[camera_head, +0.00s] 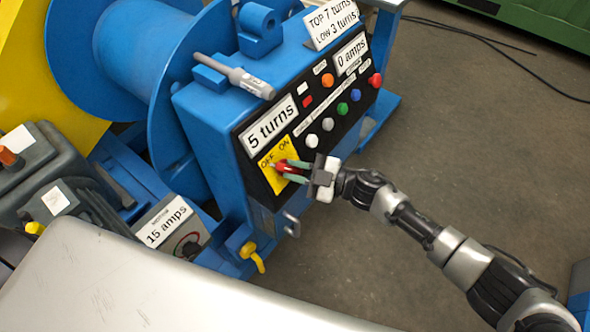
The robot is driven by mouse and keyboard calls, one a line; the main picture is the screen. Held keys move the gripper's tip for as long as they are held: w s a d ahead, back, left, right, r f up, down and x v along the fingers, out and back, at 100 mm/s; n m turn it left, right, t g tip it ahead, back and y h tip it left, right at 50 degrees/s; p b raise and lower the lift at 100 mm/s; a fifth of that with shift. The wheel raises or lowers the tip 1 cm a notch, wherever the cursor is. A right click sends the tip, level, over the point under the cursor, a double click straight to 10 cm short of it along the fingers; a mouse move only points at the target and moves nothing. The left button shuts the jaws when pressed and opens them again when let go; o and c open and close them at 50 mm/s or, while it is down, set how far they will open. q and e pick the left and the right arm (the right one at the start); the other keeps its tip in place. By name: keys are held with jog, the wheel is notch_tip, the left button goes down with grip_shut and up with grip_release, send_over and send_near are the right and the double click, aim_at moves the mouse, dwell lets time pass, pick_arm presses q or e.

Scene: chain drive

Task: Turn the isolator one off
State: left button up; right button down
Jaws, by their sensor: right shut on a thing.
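The isolator is a red rotary handle (282,167) on a yellow plate (275,184) marked OFF and ON. It sits at the lower left of the black panel on the blue control box, below the "5 turns" sign (271,127). My right gripper (292,171) reaches in from the right and is shut on the red handle. Its fingers partly cover the handle, and the exact angle of the handle is hard to tell. My left gripper is not in view.
The panel has several coloured buttons (343,109) and a "0 amps" sign (350,54). A grey pen-like tool (235,76) lies on the box top. A blue drum (150,50) stands behind. A pale surface (140,285) fills the front left. Floor at right is mostly clear.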

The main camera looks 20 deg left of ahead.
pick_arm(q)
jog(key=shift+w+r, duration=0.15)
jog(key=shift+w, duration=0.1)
pick_arm(e)
jog(key=shift+n+g, duration=0.4)
jog(key=shift+n, duration=0.3)
jog(key=shift+n+h, duration=0.3)
jog(key=c, duration=1)
grip_release()
jog(key=shift+c, duration=0.2)
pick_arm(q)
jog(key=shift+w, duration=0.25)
pick_arm(e)
jog(key=d, duration=1.1)
jog(key=shift+w, duration=0.45)
